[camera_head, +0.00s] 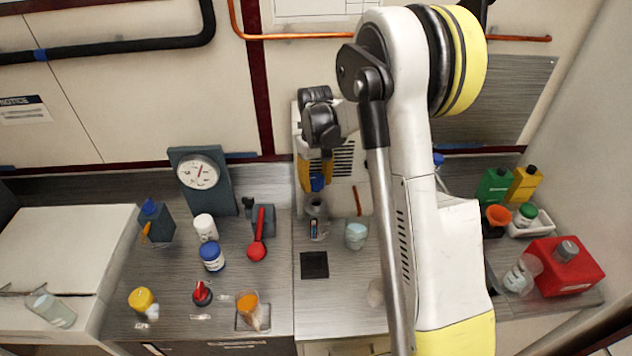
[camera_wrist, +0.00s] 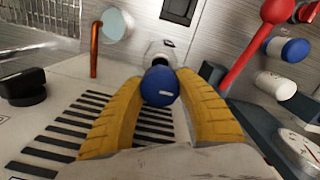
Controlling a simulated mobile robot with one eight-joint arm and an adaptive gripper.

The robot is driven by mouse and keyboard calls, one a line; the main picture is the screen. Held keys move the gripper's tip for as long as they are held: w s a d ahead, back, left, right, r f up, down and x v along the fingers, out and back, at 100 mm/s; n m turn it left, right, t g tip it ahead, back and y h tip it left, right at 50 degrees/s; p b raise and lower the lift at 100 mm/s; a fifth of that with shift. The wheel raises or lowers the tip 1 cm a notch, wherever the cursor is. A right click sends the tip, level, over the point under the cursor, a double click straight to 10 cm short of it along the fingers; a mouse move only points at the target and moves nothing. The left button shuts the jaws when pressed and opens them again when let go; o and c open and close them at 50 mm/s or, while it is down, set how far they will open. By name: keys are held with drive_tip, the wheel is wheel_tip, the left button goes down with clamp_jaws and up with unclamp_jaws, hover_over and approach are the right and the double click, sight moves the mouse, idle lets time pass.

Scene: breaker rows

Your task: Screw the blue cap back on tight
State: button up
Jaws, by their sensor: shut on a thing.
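My gripper (camera_head: 316,172) points down with its yellow fingers shut on a blue cap (camera_head: 317,183). The cap also shows between the fingertips in the wrist view (camera_wrist: 159,86). A small clear-grey bottle (camera_head: 316,209) with a label stands upright on the counter below the cap, and its dark mouth seems uncovered. In the wrist view the bottle (camera_wrist: 158,49) shows just beyond the cap, partly hidden by it. The cap looks a little above the mouth; I cannot tell how well they line up.
A grey machine with a vent (camera_head: 345,158) stands close behind the bottle. An orange rod (camera_head: 357,200) and a pale blue-lidded jar (camera_head: 356,235) are to its right. A red-handled lever (camera_head: 258,235) is to its left. A black square (camera_head: 314,265) lies in front.

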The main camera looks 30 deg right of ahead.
sight(316, 177)
drive_tip(key=shift+f+b, duration=1.7)
drive_tip(key=shift+f, duration=0.45)
drive_tip(key=shift+f+b, duration=1.2)
drive_tip(key=shift+b, duration=0.15)
drive_tip(key=o, duration=1.2)
wheel_tip(316, 177, up, 12)
